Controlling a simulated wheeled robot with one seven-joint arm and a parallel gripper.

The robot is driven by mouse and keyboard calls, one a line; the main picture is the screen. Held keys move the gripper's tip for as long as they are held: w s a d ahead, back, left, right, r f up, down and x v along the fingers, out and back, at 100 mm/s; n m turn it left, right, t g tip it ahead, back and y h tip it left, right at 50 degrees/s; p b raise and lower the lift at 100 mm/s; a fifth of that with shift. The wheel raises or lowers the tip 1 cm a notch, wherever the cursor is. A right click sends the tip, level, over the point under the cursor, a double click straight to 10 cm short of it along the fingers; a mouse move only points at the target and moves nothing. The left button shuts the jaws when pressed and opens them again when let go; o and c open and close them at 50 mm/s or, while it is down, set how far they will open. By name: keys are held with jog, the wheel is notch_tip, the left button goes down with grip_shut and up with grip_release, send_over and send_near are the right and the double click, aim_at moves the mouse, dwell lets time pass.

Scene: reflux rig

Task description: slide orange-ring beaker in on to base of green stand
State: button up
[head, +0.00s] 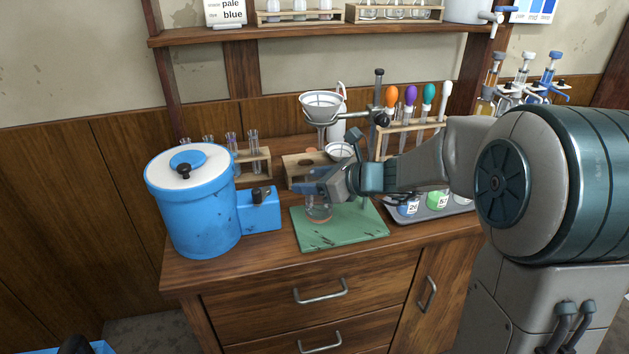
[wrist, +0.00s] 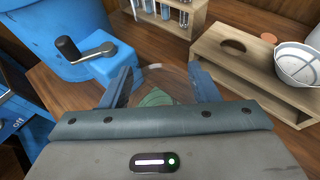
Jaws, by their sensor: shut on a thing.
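The glass beaker (head: 318,212) is see-through, with a faint orange-brown tint low down. My gripper (head: 318,187) is shut on it from the right. The beaker stands upright over the left part of the green stand's base (head: 350,236); I cannot tell whether it touches the plate. In the wrist view my gripper (wrist: 160,82) has a finger on each side of the nearly invisible beaker (wrist: 154,68), and green shows through it. The stand's rod (head: 379,90) rises behind my arm and carries a clamp with a white funnel (head: 321,104) above the beaker.
A blue tank (head: 195,215) with a blue crank box (head: 260,210) stands left of the base. A wooden block (head: 298,163) with a second funnel (head: 340,150) is behind. A grey tray (head: 432,214) of labelled vessels lies right. Test-tube racks stand behind.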

jog(key=shift+f, duration=0.15)
jog(key=o, duration=1.2)
jog(key=shift+c, duration=0.2)
